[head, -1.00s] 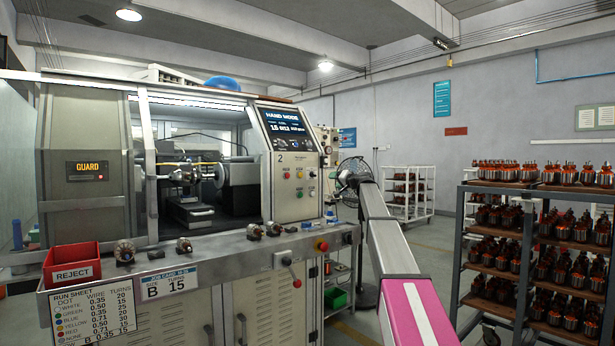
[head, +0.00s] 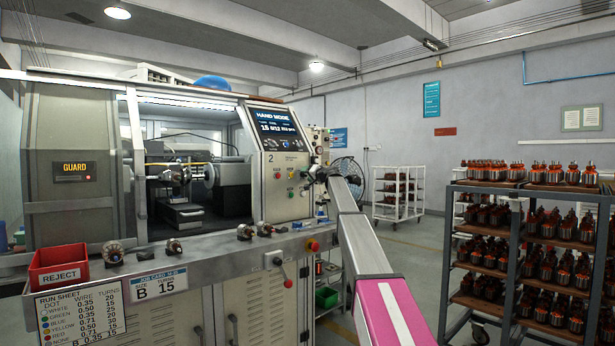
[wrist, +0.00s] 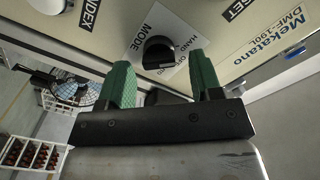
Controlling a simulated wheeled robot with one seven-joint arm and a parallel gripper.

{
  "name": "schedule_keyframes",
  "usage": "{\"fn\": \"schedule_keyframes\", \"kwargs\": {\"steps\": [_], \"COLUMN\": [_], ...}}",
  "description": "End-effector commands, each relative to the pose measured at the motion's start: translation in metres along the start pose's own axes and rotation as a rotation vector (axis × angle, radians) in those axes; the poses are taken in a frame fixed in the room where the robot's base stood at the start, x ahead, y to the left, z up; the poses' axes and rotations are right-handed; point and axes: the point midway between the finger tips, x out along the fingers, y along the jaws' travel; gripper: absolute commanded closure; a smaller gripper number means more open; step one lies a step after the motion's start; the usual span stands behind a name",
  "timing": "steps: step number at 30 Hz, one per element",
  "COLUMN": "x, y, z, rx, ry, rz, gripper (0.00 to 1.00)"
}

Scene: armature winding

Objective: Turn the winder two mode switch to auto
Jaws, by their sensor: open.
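Winder two's control panel (head: 284,175) stands at the right of the machine, marked 2, and its screen (head: 279,127) reads HAND MODE. In the wrist view, the mode switch (wrist: 158,53) is a round black knob beside a white label reading MODE and HAND, with the rest partly hidden. My gripper (wrist: 163,72) is open, with its green fingers either side of the knob and their tips close to the panel. I cannot tell whether they touch the knob. In the head view, the end of my arm is at the panel's right edge and the fingertips are hard to make out.
A knob by the INDEX label (wrist: 50,5) is near the switch. A red reject bin (head: 58,266) and several armatures (head: 174,247) sit on the front ledge. A loaded rack (head: 520,240) stands right of my arm, with floor between.

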Motion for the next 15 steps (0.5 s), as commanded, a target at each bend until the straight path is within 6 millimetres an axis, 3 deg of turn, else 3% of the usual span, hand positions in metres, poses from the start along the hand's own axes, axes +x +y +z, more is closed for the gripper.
{"fn": "schedule_keyframes", "kwargs": {"steps": [9,13,15], "x": [0.0035,0.0035,0.0034], "y": [0.0004,0.0004,0.0004], "z": [0.0002,0.0003,0.0002], "rx": [0.000,0.000,0.000], "ry": [0.000,0.000,0.000], "rz": [0.001,0.001,0.001], "gripper": [0.44,0.87,0.91]}}
